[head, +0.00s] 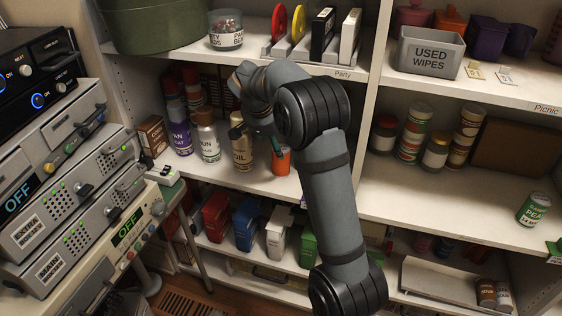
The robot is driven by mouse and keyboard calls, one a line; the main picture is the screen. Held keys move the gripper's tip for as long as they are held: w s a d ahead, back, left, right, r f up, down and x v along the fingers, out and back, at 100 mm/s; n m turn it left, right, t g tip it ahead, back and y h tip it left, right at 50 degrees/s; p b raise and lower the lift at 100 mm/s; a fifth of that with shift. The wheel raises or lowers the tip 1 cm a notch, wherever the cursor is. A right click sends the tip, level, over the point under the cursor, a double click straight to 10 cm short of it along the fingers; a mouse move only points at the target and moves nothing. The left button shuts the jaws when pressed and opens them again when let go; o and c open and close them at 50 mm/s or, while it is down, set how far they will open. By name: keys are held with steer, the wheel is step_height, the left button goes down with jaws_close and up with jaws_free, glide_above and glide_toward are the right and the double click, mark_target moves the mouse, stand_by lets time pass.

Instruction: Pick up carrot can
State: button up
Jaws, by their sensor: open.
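I cannot make out which can is the carrot can, because most labels are too small to read. Several cans stand on the middle shelf of the right bay: a short dark-lidded can (384,134), a stack with green and red labels (412,134), a lone can with a pale label (436,152) and another stack (467,135). A green can marked as peas (533,208) stands apart at the right. My arm rises in front of the shelf divider, bending left at the top. My gripper is hidden behind the wrist, left of these cans.
Spray cans (207,137) and a gold oil can (242,152) stand on the left bay's middle shelf. A used wipes bin (430,53) is on the top right shelf. A brown box (520,148) stands behind the cans. The right middle shelf's front (440,203) is clear.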

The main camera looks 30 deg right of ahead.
steer(key=x, duration=0.5)
steer(key=shift+s+d+f, duration=0.1)
steer(key=shift+s+f, duration=0.1)
steer(key=shift+f, duration=0.35)
steer(key=shift+w+d+f, duration=0.1)
steer(key=shift+w+f, duration=0.1)
steer(key=shift+c, duration=0.8)
steer(key=c, duration=1.5)
jaws_close()
